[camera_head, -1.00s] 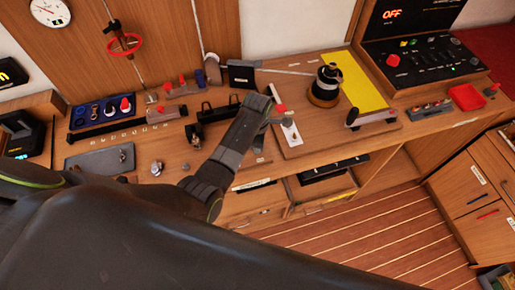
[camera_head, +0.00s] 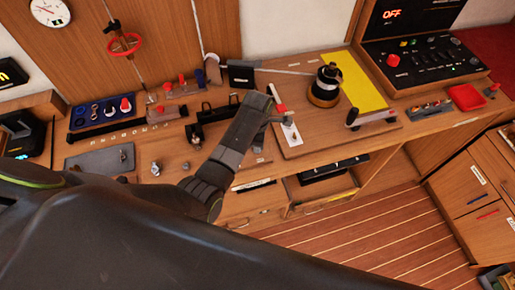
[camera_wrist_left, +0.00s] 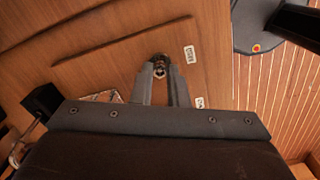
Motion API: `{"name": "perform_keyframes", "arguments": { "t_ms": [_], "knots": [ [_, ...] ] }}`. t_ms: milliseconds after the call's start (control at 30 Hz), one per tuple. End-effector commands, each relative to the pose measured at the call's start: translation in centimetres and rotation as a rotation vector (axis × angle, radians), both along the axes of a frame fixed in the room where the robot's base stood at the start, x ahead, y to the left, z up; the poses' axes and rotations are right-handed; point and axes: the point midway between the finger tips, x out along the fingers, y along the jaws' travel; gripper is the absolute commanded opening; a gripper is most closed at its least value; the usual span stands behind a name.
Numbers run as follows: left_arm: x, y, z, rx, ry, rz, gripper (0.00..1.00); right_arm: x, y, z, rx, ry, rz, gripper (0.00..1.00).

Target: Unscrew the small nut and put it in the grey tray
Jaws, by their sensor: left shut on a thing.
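My left gripper (camera_head: 280,113) is over the wooden bench board, beside a white label plate. In the left wrist view, my left gripper (camera_wrist_left: 161,75) is shut on a small metal nut (camera_wrist_left: 160,70), which sits between its fingertips. The fingers cover much of the nut, and I cannot tell whether it is still on a thread. The nut cannot be made out in the head view. A flat grey tray (camera_head: 82,163) lies at the left of the bench, with a small metal piece on its right part. My right gripper is not in view.
A blue tray with rings (camera_head: 103,111) stands behind the grey tray. Small metal fittings (camera_head: 156,168) lie between that tray and my arm. A black-topped winch (camera_head: 325,84) and a yellow sheet (camera_head: 358,85) are to the right of the gripper. A control panel (camera_head: 425,55) stands beyond.

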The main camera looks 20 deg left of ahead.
Motion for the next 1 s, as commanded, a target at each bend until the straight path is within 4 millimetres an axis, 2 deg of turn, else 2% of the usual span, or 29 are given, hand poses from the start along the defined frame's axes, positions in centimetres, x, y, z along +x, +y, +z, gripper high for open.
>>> {"name": "perform_keyframes", "arguments": {
  "t_ms": [1000],
  "knots": [
    [0.0, 0.0, 4.5, 0.000, -0.001, 0.000, 0.00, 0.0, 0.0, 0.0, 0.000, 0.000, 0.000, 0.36]
  ]
}}
